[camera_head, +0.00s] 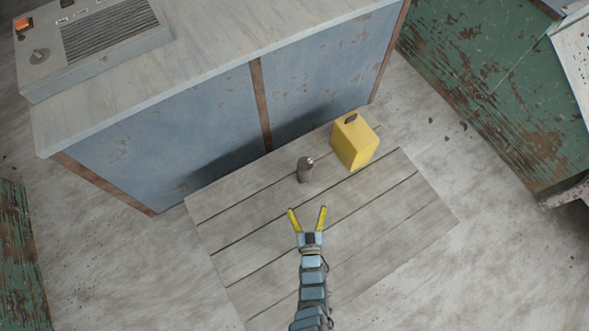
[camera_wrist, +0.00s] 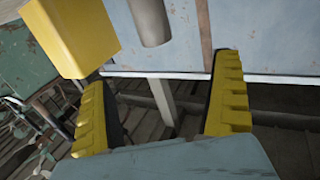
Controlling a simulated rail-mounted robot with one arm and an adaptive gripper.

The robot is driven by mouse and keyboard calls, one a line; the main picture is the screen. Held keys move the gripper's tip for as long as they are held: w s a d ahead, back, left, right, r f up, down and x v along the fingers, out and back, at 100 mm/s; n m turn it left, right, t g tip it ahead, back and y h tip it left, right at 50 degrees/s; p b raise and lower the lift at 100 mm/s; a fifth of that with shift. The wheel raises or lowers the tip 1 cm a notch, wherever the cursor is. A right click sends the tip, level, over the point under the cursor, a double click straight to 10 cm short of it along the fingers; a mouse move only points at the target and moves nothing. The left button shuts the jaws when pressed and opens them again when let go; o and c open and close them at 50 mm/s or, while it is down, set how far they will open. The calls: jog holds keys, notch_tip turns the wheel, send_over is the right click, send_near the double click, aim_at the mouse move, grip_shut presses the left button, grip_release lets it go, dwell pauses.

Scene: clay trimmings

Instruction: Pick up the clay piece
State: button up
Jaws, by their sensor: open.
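I cannot clearly tell which thing is the clay piece. A small grey-brown cylinder (camera_head: 306,172) stands on the grey plank surface (camera_head: 240,235), with a small pale spot on its top; what the spot is, I cannot tell. A grey cylinder also shows at the top of the wrist view (camera_wrist: 150,20), cut off by the edge. My gripper (camera_head: 307,208) is open and empty, its yellow fingers spread and pointing toward the cylinder, apart from it. In the wrist view nothing is held between the fingers (camera_wrist: 163,72).
A yellow canister (camera_head: 354,142) stands right of the cylinder; it also shows at the upper left of the wrist view (camera_wrist: 70,35). A blue cabinet (camera_head: 190,140) with a pale top stands behind. The planks on the right are clear. Green worn units (camera_head: 490,90) stand farther right.

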aim_at(306, 173)
jog(key=w+b, duration=0.1)
jog(key=w, duration=0.3)
jog(key=w+a+b, duration=0.1)
jog(key=w, duration=0.3)
jog(key=w+b, duration=0.2)
jog(key=w, duration=0.2)
jog(key=shift+a+f, duration=0.2)
jog(key=shift+a, duration=0.1)
jog(key=shift+w+r+b, duration=0.1)
jog(key=shift+w+b, duration=1.15)
jog(key=shift+w, duration=1.1)
jog(key=shift+w+r, duration=0.1)
jog(key=shift+w, duration=0.2)
jog(key=c, duration=1.3)
